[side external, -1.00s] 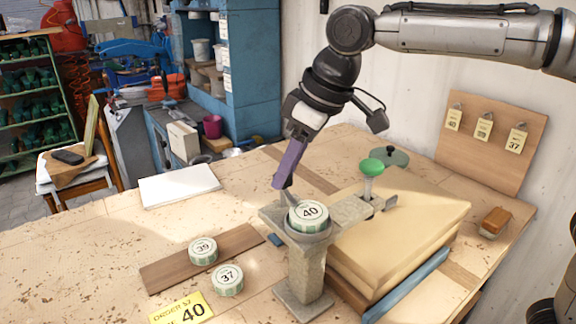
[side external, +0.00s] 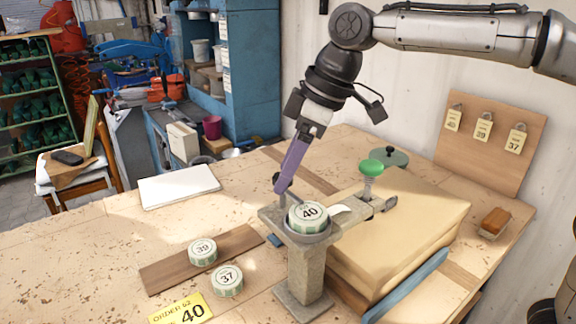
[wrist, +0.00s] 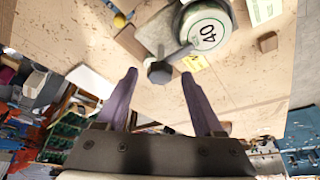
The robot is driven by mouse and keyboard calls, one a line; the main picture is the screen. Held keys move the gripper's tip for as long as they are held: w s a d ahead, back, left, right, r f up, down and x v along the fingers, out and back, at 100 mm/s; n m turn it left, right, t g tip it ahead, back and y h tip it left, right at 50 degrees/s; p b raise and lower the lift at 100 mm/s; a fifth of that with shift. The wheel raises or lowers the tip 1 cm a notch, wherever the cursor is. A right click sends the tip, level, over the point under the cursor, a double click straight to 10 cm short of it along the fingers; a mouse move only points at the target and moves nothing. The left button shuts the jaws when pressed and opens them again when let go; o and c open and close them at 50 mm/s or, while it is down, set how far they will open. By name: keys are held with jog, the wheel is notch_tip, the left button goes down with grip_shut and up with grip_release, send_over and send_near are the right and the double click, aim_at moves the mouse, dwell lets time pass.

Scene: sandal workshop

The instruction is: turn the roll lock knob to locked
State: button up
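The roll lock knob (wrist: 160,72) is dark and faceted, with a grey lever reaching toward the roll. In the wrist view it appears between my fingertips; I cannot tell whether they touch it. In the side view the dark knob (side external: 286,182) is partly hidden by my gripper (side external: 280,189) at the back left of the stand. My gripper (wrist: 159,75) is open, its purple fingers apart. The roll marked 40 (side external: 308,212) sits on the grey stand (side external: 306,270), and a white strip (side external: 342,211) extends to its right. The roll also shows in the wrist view (wrist: 208,32).
Rolls marked 39 (side external: 203,250) and 37 (side external: 228,280) are on and beside a brown board (side external: 165,272). A yellow order card (side external: 181,310) lies at the front.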

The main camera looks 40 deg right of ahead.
jog(key=v, duration=1.3)
jog(key=shift+r, duration=0.4)
jog(key=shift+s, duration=0.1)
jog(key=s+d+f+m+t+h, duration=0.1)
jog(key=s+d+f+m+t, duration=0.15)
jog(key=s+d, duration=0.8)
jog(key=s+d+f+m, duration=0.2)
jog(key=s+f, duration=0.1)
jog(key=f, duration=0.4)
jog(key=s+d+f+m+h, duration=0.1)
jog(key=s+f+m, duration=0.1)
jog(key=f, duration=0.4)
jog(key=s+d+f+m+h, duration=0.1)
jog(key=s+d+f+m, duration=0.1)
jog(key=s+f, duration=0.2)
notch_tip(320, 180, down, 4)
jog(key=shift+s+d+r+m, duration=0.15)
jog(key=shift+s+d+m, duration=0.15)
jog(key=shift+s+m, duration=0.1)
